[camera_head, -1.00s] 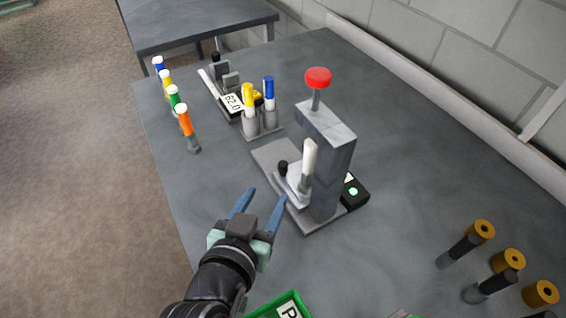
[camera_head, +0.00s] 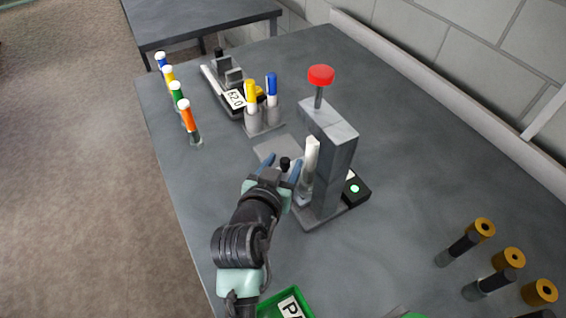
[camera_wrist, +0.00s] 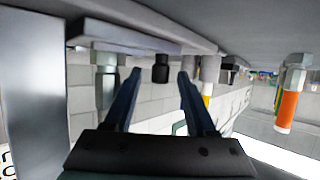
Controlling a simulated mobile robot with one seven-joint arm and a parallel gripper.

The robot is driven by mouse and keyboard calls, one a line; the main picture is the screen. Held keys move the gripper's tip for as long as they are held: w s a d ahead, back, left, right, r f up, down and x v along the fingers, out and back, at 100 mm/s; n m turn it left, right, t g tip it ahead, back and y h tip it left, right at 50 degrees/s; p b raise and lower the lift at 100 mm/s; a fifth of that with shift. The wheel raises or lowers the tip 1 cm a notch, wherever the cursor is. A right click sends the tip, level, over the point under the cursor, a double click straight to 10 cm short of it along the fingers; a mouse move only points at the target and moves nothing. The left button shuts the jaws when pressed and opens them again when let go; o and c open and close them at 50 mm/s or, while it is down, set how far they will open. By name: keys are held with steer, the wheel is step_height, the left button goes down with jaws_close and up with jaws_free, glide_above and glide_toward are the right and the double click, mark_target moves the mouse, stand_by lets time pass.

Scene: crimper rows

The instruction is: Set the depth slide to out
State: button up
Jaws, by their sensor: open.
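The crimper press (camera_head: 338,150) stands upright on the bench, with a red knob (camera_head: 321,75) on top. A small black knob (camera_head: 285,163), which looks like the depth slide's handle, stands low at the front of the press. A white-topped stick (camera_head: 311,157) is upright beside it. My gripper (camera_head: 281,167) is open, with its blue fingers around or just short of the black knob. In the wrist view the black knob (camera_wrist: 160,68) shows between the open fingers (camera_wrist: 158,82); contact cannot be told.
Behind are a holder with yellow and blue sticks (camera_head: 262,122) and a device reading 62.0 (camera_head: 235,99). Coloured markers (camera_head: 188,118) line the left edge. A black box with a green light (camera_head: 354,187) adjoins the press. A green bin (camera_head: 288,302) is in front.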

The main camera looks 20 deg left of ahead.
jaws_close()
stand_by(1.3)
